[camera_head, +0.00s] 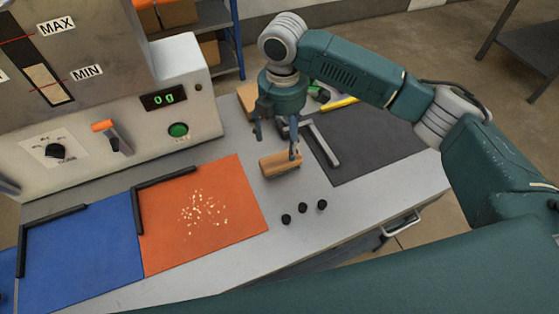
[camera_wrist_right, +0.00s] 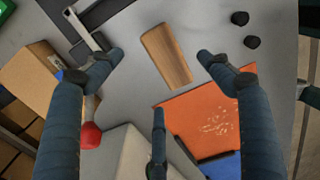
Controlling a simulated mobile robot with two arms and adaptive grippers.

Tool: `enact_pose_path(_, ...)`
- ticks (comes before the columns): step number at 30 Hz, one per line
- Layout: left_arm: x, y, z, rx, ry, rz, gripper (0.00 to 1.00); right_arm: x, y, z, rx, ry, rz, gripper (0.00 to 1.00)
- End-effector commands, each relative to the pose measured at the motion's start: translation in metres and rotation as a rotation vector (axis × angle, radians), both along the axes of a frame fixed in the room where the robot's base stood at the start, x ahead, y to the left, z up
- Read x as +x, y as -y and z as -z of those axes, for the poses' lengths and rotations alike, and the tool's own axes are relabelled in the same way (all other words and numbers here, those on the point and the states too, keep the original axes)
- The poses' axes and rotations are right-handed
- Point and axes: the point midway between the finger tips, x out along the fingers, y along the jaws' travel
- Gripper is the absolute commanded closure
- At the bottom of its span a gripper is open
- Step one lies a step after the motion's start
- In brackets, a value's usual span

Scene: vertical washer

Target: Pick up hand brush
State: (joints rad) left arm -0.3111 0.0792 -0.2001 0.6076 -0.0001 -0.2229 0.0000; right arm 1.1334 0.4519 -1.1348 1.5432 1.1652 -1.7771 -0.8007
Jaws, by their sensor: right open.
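The hand brush (camera_head: 280,162), a small light-brown wooden block, lies on the grey worktop between the orange mat and the dark grey mat. In the right wrist view the hand brush (camera_wrist_right: 167,55) lies just beyond the spread fingers. My right gripper (camera_head: 277,142) is open and empty, pointing down above the brush; one fingertip overlaps the brush's right end in the head view. In the wrist view the right gripper's (camera_wrist_right: 160,58) two upper fingertips are on either side of the brush, with a gap. I cannot tell whether any finger touches it. My left gripper is not in view.
The orange mat (camera_head: 237,232) holds pale crumbs; the blue mat (camera_head: 85,262) is left of it. Several black knobs (camera_head: 303,208) lie near the front edge. The washer (camera_head: 110,110) stands behind.

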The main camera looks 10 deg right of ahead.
Motion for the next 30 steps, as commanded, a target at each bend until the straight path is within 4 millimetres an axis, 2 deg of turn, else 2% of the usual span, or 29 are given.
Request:
enact_pose_path(3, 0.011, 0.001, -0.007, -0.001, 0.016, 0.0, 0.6, -0.001, 0.0, 0.018, -0.001, -0.003, 0.001, 0.22)
enact_pose_path(8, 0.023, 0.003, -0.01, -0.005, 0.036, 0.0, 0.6, -0.001, 0.0, 0.033, -0.001, -0.001, 0.0, 0.22)
enact_pose_path(11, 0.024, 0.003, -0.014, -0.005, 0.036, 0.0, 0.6, 0.0, 0.0, 0.039, 0.0, -0.002, -0.001, 0.22)
enact_pose_path(16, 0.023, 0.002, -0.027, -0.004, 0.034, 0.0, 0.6, 0.001, -0.001, 0.064, -0.002, -0.003, 0.001, 0.22)
enact_pose_path(19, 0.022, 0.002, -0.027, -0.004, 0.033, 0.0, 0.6, 0.001, -0.001, 0.078, 0.0, -0.002, 0.0, 0.22)
enact_pose_path(23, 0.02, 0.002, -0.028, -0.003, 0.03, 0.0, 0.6, 0.001, -0.001, 0.086, -0.001, 0.001, -0.002, 0.22)
enact_pose_path(29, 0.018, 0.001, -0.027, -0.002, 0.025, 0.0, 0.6, 0.002, -0.001, 0.087, -0.001, 0.001, -0.002, 0.22)
enact_pose_path(30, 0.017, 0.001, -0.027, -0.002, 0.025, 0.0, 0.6, 0.002, -0.001, 0.087, -0.001, 0.001, -0.002, 0.3)
